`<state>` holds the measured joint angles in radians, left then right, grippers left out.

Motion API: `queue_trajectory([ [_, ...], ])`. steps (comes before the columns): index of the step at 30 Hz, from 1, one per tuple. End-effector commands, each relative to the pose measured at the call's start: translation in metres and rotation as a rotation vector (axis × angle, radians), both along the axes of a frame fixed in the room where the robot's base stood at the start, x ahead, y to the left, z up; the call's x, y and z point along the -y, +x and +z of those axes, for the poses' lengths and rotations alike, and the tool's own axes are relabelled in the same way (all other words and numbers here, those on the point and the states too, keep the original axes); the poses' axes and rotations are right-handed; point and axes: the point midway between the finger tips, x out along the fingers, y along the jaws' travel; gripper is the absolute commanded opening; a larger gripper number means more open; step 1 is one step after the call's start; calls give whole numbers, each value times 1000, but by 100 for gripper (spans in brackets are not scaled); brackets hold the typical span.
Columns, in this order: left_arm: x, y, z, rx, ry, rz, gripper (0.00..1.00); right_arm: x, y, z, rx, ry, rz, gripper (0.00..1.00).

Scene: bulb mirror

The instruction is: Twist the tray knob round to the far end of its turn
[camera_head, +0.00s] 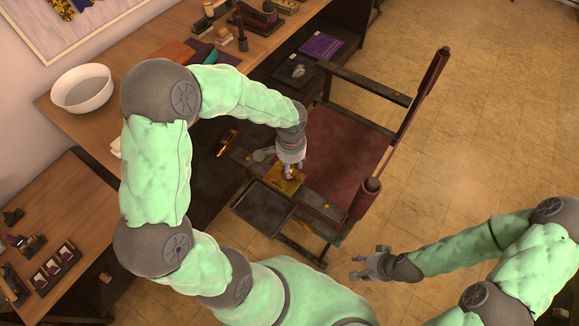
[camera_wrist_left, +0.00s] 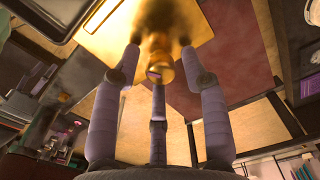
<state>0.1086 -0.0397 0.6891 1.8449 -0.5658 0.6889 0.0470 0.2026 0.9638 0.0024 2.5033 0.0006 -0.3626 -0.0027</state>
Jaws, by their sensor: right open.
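The brass tray knob (camera_wrist_left: 160,66) shows in the left wrist view, standing out from a gold plate (camera_wrist_left: 108,30). In the head view the gold plate (camera_head: 281,184) sits on the chair's arm, beside the dark tray (camera_head: 263,206). My left gripper (camera_head: 289,172) is right over the plate and hides most of the knob there. In the left wrist view the left gripper's fingers (camera_wrist_left: 158,62) are spread around the knob, with gaps visible at its sides. My right gripper (camera_head: 362,267) is open and empty, over the floor right of the tray.
The chair (camera_head: 345,145) has a dark red seat and dark wooden rails. A wooden table behind carries a white bowl (camera_head: 83,90) and several small items. A lower table (camera_head: 60,220) stands at left. The tiled floor (camera_head: 480,130) is clear at right.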

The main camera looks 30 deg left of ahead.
Motion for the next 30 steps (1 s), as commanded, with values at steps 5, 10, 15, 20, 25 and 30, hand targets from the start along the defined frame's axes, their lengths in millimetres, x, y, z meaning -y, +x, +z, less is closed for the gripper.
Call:
queue_trajectory([
  [5, 0, 0, 0, 0, 0, -1, 0, 0, 0, 0, 0, 0, 0, 48],
  [10, 0, 0, 0, 0, -1, -6, 0, 0, 0, 1, 0, 0, 0, 48],
  [15, 1, -1, 0, -2, -2, -54, 0, 0, 0, 5, 0, 0, 0, 48],
  [20, 1, 0, 0, -2, -2, -96, 0, 0, 0, 7, 0, 0, 0, 48],
  [25, 1, 0, 0, 0, -2, -145, 0, 0, 0, 11, 0, 0, 0, 48],
  [30, 2, 0, 0, 2, -3, -184, 0, 0, 0, 13, 0, 0, 0, 48],
])
